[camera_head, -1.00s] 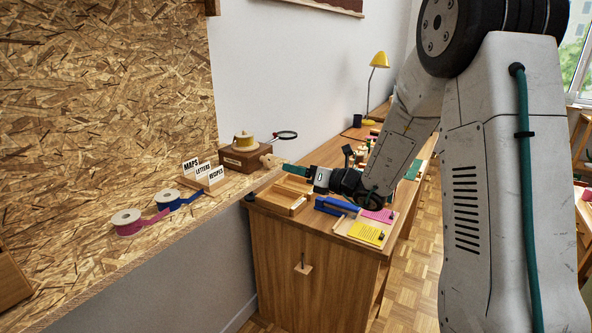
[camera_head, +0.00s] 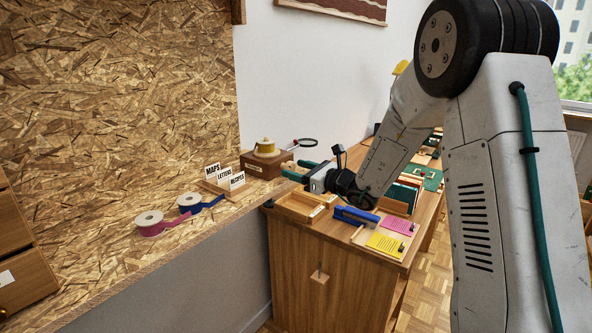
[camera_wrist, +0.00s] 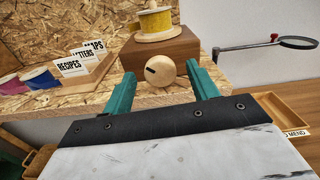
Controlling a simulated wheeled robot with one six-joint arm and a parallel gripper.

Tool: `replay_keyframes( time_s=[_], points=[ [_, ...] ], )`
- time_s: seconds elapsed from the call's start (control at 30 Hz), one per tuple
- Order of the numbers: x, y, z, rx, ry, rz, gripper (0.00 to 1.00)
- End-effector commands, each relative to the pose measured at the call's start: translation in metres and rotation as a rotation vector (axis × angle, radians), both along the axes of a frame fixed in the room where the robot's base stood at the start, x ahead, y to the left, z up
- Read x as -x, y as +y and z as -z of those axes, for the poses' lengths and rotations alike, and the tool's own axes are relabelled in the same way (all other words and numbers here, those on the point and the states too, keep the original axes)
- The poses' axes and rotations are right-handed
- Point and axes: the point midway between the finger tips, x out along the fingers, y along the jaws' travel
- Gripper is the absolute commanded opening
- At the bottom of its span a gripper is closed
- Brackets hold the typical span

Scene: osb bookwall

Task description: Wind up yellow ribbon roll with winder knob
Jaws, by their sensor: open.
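The yellow ribbon roll (camera_head: 265,146) sits on top of a brown wooden winder box (camera_head: 258,167) on the shelf; it also shows at the top of the wrist view (camera_wrist: 153,20). In the wrist view the round wooden winder knob (camera_wrist: 160,71), with a dark slot mark, faces me on the near side of the box. My gripper (camera_wrist: 161,84) is open, its two green fingers on the left and right of the knob. I cannot tell whether they touch it. In the head view my gripper (camera_head: 292,169) is beside the box's right side and hides the knob.
A label holder (camera_head: 222,181) with MAPS, LETTERS and RECIPES cards stands left of the box. Pink (camera_head: 151,224) and blue (camera_head: 191,203) ribbon rolls lie farther left. A magnifier (camera_wrist: 297,42) is on the right. A wooden tray (camera_head: 297,207) and blue stapler (camera_head: 355,217) are on the desk below.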

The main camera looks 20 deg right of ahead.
Motion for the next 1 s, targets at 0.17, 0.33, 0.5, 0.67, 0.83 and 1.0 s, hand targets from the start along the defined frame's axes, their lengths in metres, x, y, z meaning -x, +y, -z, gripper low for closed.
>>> replay_keyframes(
  time_s=[0.17,0.33,0.5,0.67,0.83,1.0],
  points=[
    [-0.0078,0.0058,0.0,-0.001,0.0,0.0,0.59],
    [-0.008,0.0058,0.0001,-0.001,0.001,0.001,0.59],
    [-0.0079,0.0058,0.0001,-0.001,0.001,0.001,0.25],
    [-0.0078,0.0058,0.0001,-0.002,0.001,0.001,0.14],
    [-0.0078,0.0056,0.0001,-0.017,0.012,0.001,0.14],
    [-0.0079,0.0054,0.0002,-0.071,0.052,0.001,0.14]
  ],
)
